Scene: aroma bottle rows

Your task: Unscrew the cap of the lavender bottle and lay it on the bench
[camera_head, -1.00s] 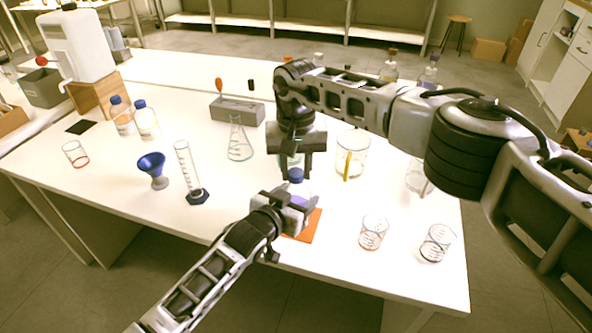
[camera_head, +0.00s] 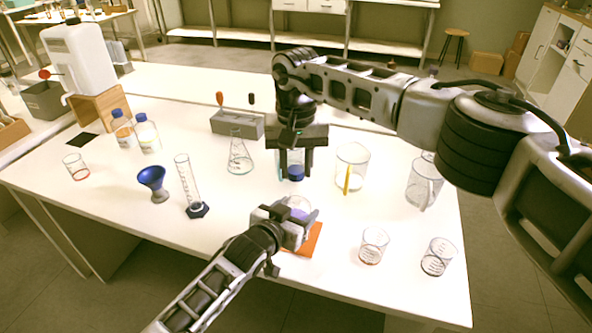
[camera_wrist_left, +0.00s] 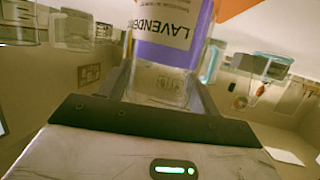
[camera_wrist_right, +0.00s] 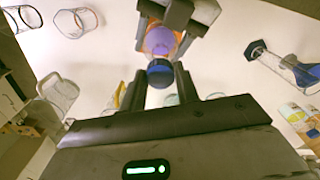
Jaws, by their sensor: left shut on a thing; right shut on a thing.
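The lavender bottle (camera_head: 298,203) stands upright by the orange mat (camera_head: 311,243); its purple label reading LAVENDER shows in the left wrist view (camera_wrist_left: 172,50). My left gripper (camera_head: 299,214) is shut around the bottle's body from the front. The blue cap (camera_head: 296,173) is between the fingers of my right gripper (camera_head: 296,168), which points down and is shut on it. The cap looks to be just above the bottle mouth, with a small gap. It also shows in the right wrist view (camera_wrist_right: 160,73), in front of the bottle (camera_wrist_right: 161,40). The bottle's neck is hard to make out.
A graduated cylinder (camera_head: 187,185) and blue funnel (camera_head: 153,181) stand left of the bottle. A beaker with a yellow stick (camera_head: 351,168) is at right, with small beakers (camera_head: 373,245) further front. A conical flask (camera_head: 238,158) stands behind left. The bench between the cylinder and the bottle is clear.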

